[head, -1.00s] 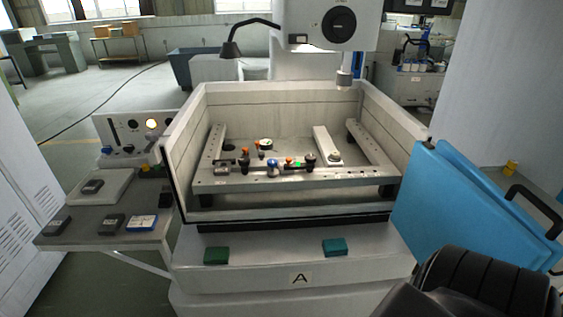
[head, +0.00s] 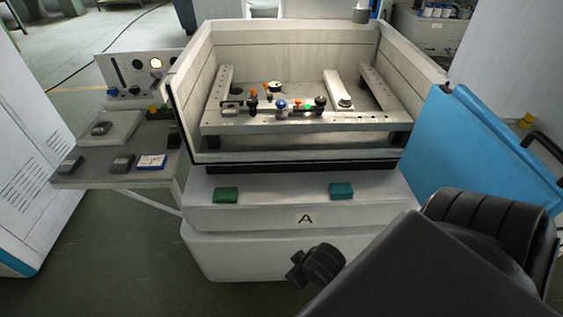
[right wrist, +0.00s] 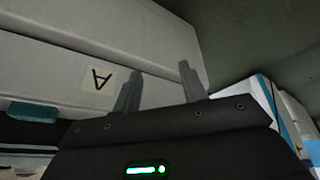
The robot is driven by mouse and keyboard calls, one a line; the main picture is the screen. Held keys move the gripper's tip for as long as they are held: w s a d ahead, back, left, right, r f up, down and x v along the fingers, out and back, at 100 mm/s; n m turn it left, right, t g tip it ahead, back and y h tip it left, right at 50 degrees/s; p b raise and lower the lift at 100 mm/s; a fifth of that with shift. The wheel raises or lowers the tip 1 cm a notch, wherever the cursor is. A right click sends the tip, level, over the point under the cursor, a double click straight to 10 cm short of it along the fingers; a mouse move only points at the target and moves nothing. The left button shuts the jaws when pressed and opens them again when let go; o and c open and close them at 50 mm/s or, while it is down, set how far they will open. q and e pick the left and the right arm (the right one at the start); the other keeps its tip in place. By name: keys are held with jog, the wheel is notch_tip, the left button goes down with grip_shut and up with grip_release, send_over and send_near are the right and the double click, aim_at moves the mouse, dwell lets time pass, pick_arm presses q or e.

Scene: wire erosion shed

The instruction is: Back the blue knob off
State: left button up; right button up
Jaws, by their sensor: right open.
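A blue knob (head: 281,104) sits on the front bar (head: 240,120) of the metal frame inside the machine's tank, in the head view. Orange and black clamp parts stand on both sides of it. My right gripper (head: 308,268) shows small and dark in front of the white machine base, low and well short of the knob. In the right wrist view my right gripper (right wrist: 158,82) has its two fingers apart with nothing between them, facing the panel marked A (right wrist: 98,79). The knob is not in the right wrist view. My left gripper is not in view.
The white tank wall (head: 300,157) stands between my right gripper and the frame. A blue door (head: 470,150) hangs open on the right. Green (head: 226,195) and teal (head: 342,191) blocks lie on the front ledge. A side table (head: 110,176) with small boxes is at left.

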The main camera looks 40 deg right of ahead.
jog(key=w+d+r+m+t+h, duration=0.1)
jog(key=w+d+r+t, duration=0.2)
jog(key=w+d+r, duration=0.45)
jog(key=w+d+r+m+t+h, duration=0.15)
jog(key=w+d+r+t, duration=0.3)
jog(key=w, duration=0.55)
jog(key=m+t+h, duration=0.1)
jog(key=t, duration=0.4)
send_near(284, 106)
jog(key=w, duration=0.1)
jog(key=shift+m, duration=0.25)
jog(key=p+x, duration=0.2)
jog(key=x, duration=0.7)
jog(key=shift+x, duration=0.9)
jog(key=shift+f, duration=0.15)
jog(key=c, duration=0.7)
